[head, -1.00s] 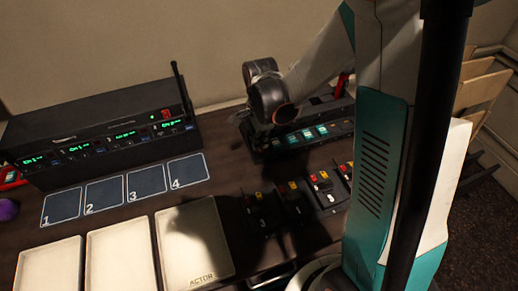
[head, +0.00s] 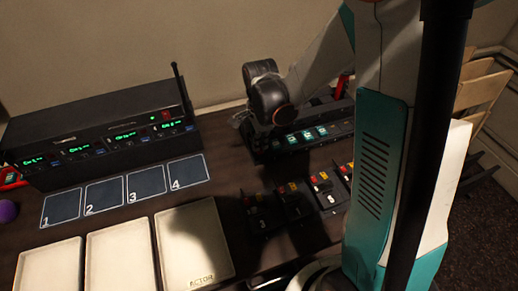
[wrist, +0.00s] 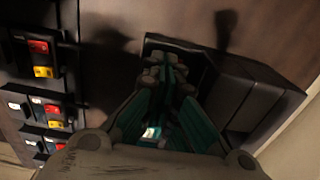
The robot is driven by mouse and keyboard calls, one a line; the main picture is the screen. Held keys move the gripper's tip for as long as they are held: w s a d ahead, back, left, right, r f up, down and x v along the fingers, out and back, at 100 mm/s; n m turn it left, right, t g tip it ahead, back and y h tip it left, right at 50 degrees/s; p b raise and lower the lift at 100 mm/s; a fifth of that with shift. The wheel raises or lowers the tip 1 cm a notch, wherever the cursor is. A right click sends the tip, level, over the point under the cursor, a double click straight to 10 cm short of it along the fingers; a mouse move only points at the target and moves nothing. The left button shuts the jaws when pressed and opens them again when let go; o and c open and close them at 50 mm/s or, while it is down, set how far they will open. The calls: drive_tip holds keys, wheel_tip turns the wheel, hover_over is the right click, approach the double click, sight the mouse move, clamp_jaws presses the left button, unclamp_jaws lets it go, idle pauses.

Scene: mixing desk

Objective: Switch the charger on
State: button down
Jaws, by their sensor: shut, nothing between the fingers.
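The charger (head: 333,132) is a long black unit at the back right of the desk, with green-lit windows along it. Its left end is partly hidden by my arm in the head view. In the wrist view the charger (wrist: 262,97) lies beneath my fingers, with one pale lit window showing between the finger links. My gripper (wrist: 165,72) is shut and empty, with its tips over or against the end of the charger; I cannot tell if they touch. In the head view the gripper is mostly hidden behind my wrist. I cannot make out the switch.
Several small black packs (head: 262,212) with red and yellow parts lie in front of the charger. A black receiver rack (head: 100,125) with an antenna stands left. Numbered mats (head: 146,180) and cream trays (head: 50,275) fill the front left. The wall is close behind.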

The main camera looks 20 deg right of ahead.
sight(260, 152)
drive_tip(key=shift+f+b, duration=0.9)
drive_tip(key=shift+f, duration=0.1)
idle(0.7)
drive_tip(key=shift+r, duration=0.1)
drive_tip(key=shift+r+p, duration=2.5)
drive_tip(key=shift+r, duration=0.95)
drive_tip(key=shift+r, duration=0.1)
drive_tip(key=s+r+n+t, duration=0.7)
drive_tip(key=s+r+n, duration=0.8)
drive_tip(key=r+n, duration=0.2)
drive_tip(key=shift+n, duration=0.5)
